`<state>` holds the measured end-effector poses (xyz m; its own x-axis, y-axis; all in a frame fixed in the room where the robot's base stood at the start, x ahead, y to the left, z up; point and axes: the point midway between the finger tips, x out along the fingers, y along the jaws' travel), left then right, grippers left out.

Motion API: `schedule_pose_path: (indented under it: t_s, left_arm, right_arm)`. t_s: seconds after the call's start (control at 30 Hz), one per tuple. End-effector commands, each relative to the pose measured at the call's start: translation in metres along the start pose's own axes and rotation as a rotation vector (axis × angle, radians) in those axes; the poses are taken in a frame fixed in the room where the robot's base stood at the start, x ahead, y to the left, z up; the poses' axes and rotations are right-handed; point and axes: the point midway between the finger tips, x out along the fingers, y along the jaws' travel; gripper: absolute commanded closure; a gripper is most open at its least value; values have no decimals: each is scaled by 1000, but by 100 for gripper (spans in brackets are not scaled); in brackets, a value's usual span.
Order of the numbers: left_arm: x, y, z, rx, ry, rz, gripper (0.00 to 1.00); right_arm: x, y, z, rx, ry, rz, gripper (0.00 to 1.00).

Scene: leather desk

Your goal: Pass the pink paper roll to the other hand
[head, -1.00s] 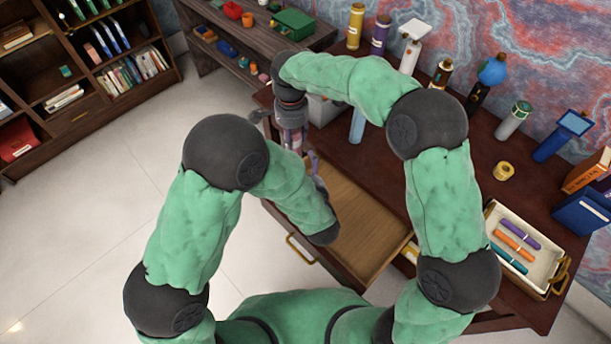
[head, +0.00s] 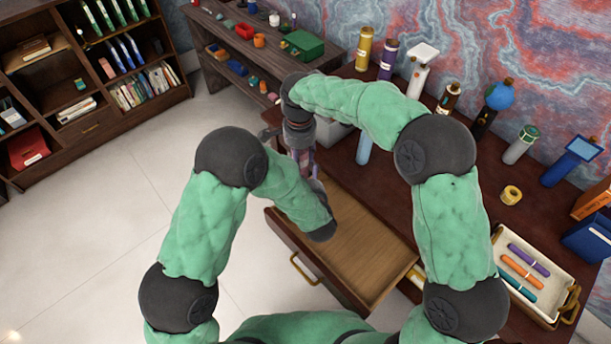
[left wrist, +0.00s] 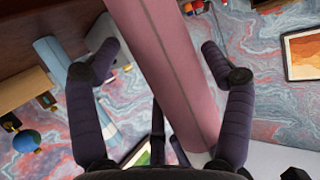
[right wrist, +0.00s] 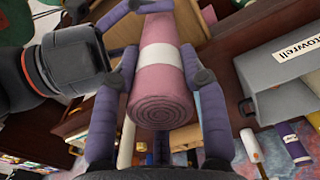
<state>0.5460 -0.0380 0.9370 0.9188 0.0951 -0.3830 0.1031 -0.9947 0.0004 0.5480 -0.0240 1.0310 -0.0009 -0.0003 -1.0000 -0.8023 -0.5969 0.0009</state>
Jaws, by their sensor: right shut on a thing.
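The pink paper roll (right wrist: 165,85) has a white band around its middle. My right gripper (right wrist: 158,52) is shut on it, one finger on each side, with the spiral end facing the right wrist camera. In the left wrist view the roll (left wrist: 165,60) runs lengthwise between the spread fingers of my left gripper (left wrist: 158,47), with a gap on the left side. In the right wrist view, left gripper fingers show at the roll's far end. In the head view both grippers meet above the drawer, and my arms mostly hide the roll.
An open, empty wooden drawer (head: 350,250) lies below the grippers. A grey labelled box (right wrist: 285,75) stands close by on the desk. Several upright bottles line the back, and a cream tray (head: 556,259) with coloured rolls sits at the right.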

Motion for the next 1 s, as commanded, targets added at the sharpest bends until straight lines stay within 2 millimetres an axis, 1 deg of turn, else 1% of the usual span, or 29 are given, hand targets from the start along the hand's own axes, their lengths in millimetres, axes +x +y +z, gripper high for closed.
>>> schedule_pose_path:
  t_s: [0.03,0.13,0.17,0.23,0.27,0.3,0.33,0.37,0.67,0.77,0.87,0.97,1.0]
  left_arm:
    - [0,0,0,0,0,0,45]
    - [0,0,0,0,0,1,74]
    - [0,0,0,0,0,1,75]
    - [0,1,0,1,0,2,76]
    - [0,1,-1,0,2,2,76]
    - [0,1,-1,0,1,2,76]
    - [0,1,-1,0,1,2,76]
    - [0,1,-1,0,1,2,76]
    - [0,0,-1,0,1,0,76]
    - [0,0,-1,-1,1,0,76]
    - [0,0,-1,-1,1,0,76]
    - [0,0,-1,-1,1,0,76]
    - [0,0,-1,-1,1,0,76]
  right_arm:
    - [0,0,0,0,0,-1,100]
    - [0,0,0,0,0,-1,100]
    - [0,0,0,0,0,-1,100]
    - [-1,0,1,0,-1,-1,100]
    - [-1,0,1,0,-1,-1,54]
    - [-1,0,1,0,-2,-1,43]
    - [0,0,1,0,-2,-1,34]
    - [0,0,1,0,-2,-1,29]
    - [0,0,0,0,0,0,29]
    - [-4,0,0,0,0,-2,29]
    - [-14,-1,0,1,1,-3,29]
    - [-30,-1,0,-1,1,-3,29]
    - [-38,-1,0,-1,1,-5,29]
